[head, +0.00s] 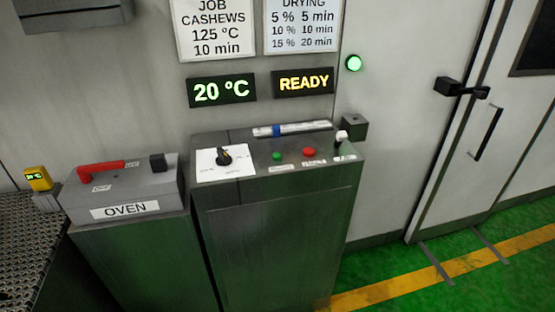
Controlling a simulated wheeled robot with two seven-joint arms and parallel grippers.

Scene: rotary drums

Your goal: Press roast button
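A control cabinet (280,240) stands in the middle of the head view. On its top are a green button (277,156) and a red button (309,152), each with a small white label below that is too small to read. A black rotary knob (224,157) on a white dial plate is left of them. A white-tipped lever or switch (341,137) is to their right. I cannot tell which control is labelled roast. Neither of my grippers is in view.
An oven box (125,190) with a red handle (100,168) stands left of the cabinet. Displays above read 20 ºC (221,91) and READY (303,83). A green lamp (353,63) is lit. A white door (490,120) and open green floor (480,262) are at right.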

